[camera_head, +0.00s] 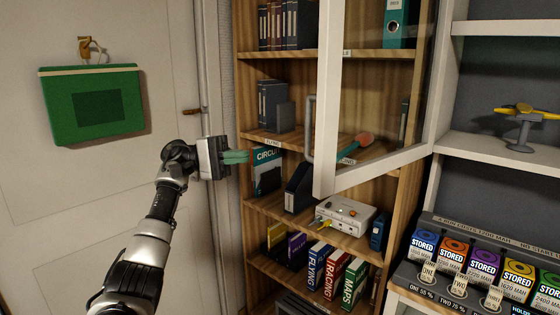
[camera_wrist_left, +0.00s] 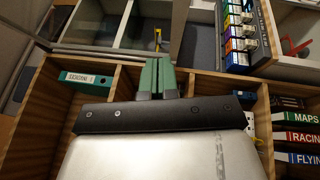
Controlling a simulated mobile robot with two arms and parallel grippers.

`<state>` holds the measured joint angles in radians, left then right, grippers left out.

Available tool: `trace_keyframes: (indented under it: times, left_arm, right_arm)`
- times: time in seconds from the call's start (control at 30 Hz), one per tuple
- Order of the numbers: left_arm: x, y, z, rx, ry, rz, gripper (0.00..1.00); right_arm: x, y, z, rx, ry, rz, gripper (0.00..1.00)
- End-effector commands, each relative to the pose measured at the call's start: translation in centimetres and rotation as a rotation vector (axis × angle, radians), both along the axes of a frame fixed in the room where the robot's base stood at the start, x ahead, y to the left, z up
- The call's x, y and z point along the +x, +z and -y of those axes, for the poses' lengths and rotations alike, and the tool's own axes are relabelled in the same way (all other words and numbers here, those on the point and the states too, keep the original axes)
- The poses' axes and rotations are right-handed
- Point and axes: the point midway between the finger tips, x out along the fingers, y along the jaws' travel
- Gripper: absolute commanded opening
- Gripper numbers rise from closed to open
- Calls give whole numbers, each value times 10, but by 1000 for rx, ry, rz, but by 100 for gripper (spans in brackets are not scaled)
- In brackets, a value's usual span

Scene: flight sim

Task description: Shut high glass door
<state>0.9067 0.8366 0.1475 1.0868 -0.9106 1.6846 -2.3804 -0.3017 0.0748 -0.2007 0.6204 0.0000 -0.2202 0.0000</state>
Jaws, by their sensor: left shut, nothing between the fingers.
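The high glass door (camera_head: 327,100) has a white frame and stands open, swung out in front of the right part of the wooden bookcase. Its pale upright handle (camera_head: 309,128) is on the left side of the frame. My left gripper (camera_head: 246,157) has green fingers, shut and empty, in front of the bookcase's left side. It is left of the handle, a little lower, and apart from it. The shut fingers also show in the left wrist view (camera_wrist_left: 157,76). I cannot clearly make out the door in that view. My right gripper is not in view.
The wooden bookcase (camera_head: 265,206) holds binders, books and a white box (camera_head: 345,215). White shelves (camera_head: 500,148) with a yellow model and a battery rack (camera_head: 440,280) stand at right. A pale room door (camera_head: 150,180) with a green hanging case (camera_head: 95,103) is at left.

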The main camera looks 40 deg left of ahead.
Motion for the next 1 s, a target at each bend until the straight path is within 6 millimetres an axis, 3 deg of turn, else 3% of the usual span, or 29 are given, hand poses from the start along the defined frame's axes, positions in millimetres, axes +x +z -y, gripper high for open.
trace_keyframes:
  times: [0.17,0.57,0.8,1.0]
  left_arm:
    - [5,6,19,6,-4,7,0]
    - [30,19,99,1,-5,5,0]
    - [16,22,121,2,-2,3,0]
    - [12,22,128,1,-1,4,0]
  right_arm:
    - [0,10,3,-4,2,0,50]
    - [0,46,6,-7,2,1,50]
    - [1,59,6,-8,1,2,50]
    - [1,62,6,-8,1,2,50]
